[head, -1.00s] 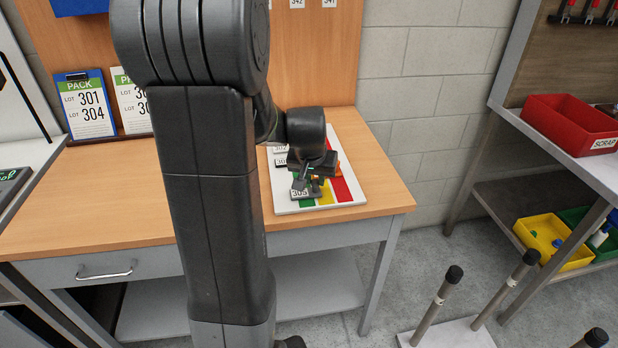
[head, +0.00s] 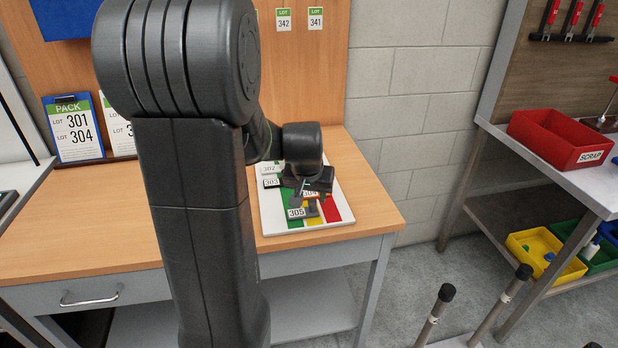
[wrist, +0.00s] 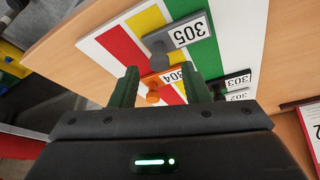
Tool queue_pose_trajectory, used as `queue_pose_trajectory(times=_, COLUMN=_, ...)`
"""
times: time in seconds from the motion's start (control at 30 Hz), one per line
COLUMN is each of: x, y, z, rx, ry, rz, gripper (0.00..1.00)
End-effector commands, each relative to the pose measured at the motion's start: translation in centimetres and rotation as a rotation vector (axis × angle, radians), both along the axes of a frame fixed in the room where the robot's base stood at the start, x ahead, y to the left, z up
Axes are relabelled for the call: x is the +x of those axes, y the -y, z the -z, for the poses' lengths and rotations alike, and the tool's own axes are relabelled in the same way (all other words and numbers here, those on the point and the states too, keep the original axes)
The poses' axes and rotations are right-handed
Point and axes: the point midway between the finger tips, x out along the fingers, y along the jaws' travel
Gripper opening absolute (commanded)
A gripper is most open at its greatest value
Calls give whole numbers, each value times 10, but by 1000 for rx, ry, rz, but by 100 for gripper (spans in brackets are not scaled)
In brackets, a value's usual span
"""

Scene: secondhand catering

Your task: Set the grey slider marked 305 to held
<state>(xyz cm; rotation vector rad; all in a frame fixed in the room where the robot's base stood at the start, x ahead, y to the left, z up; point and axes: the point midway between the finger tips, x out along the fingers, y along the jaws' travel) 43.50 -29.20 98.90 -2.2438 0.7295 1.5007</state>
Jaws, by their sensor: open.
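The grey slider marked 305 (head: 296,213) is in the row of the white board (head: 277,228) nearest the front edge of the wooden bench. In the wrist view, its tag lies over the green stripe and its grey knob (wrist: 157,60) is over the yellow stripe. My gripper (wrist: 160,88) is open and empty above the board. Its green fingers appear on either side of the orange slider marked 304 (wrist: 153,92); I cannot tell whether they touch it. The 305 slider is clear of the fingers. No stripe shows a readable state word.
Sliders 303 (head: 271,183) and 302 (head: 268,169) are in the rows behind, close to my gripper. Pack cards (head: 75,128) stand at the back left of the bench. A red scrap bin (head: 560,138) is on another bench at right. The bench (head: 370,205) is bare right of the board.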

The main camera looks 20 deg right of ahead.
Motion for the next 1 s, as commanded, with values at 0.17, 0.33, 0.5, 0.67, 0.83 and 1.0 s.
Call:
queue_pose_trajectory(times=0.17, x=-10, y=-8, z=-32, rx=-3, ry=5, rz=0, gripper=42)
queue_pose_trajectory(times=0.33, x=-20, y=-16, z=-64, rx=-4, ry=6, rz=-1, gripper=42)
queue_pose_trajectory(times=0.5, x=-30, y=-23, z=-92, rx=-2, ry=4, rz=-1, gripper=42)
queue_pose_trajectory(times=0.67, x=-36, y=-26, z=-108, rx=-2, ry=2, rz=0, gripper=42)
queue_pose_trajectory(times=0.83, x=-38, y=-28, z=-113, rx=0, ry=0, rz=0, gripper=42)
queue_pose_trajectory(times=1.0, x=-38, y=-28, z=-113, rx=0, ry=0, rz=0, gripper=42)
